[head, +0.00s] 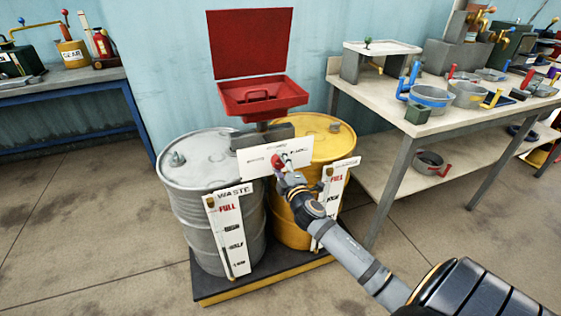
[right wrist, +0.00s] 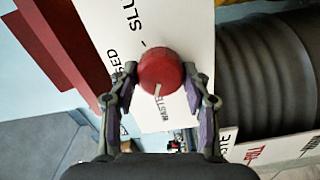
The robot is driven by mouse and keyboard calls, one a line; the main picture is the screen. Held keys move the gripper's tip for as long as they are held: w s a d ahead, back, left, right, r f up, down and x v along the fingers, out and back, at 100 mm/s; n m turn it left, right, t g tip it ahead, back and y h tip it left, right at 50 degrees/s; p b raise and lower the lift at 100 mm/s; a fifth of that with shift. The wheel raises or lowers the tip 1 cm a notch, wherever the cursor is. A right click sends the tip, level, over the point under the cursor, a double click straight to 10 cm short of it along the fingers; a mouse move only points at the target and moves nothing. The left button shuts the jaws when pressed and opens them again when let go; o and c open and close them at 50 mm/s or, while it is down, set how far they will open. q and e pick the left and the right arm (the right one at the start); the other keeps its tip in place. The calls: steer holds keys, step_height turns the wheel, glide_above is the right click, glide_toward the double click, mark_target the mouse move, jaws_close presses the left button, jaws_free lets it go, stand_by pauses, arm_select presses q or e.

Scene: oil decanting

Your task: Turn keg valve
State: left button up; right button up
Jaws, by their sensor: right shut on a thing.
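The keg valve's red knob (head: 278,161) sits in front of a white label plate (head: 258,164) between a grey drum (head: 188,210) and a yellow drum (head: 325,140). My right gripper (head: 287,176) reaches the knob from the lower right. In the right wrist view the round red knob (right wrist: 161,72) has a pale pointer mark facing the word "WASTE" on the plate (right wrist: 185,40). The fingers of my right gripper (right wrist: 163,92) stand on both sides of the knob and are shut on it. My left gripper is not in view.
A red open funnel box (head: 262,98) with raised lid stands above the drums. White level gauges (head: 230,235) hang on both drums, on a dark pallet (head: 255,280) with yellow edge. A workbench (head: 400,85) with pans stands at right; a blue bench (head: 70,80) at left.

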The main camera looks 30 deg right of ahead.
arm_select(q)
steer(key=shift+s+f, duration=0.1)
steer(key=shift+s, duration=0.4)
arm_select(e)
steer(key=shift+n, duration=0.6)
steer(key=o, duration=1.2)
steer(key=shift+c, duration=0.2)
steer(key=shift+s, duration=0.15)
steer(key=v, duration=1.1)
steer(key=shift+s, duration=0.35)
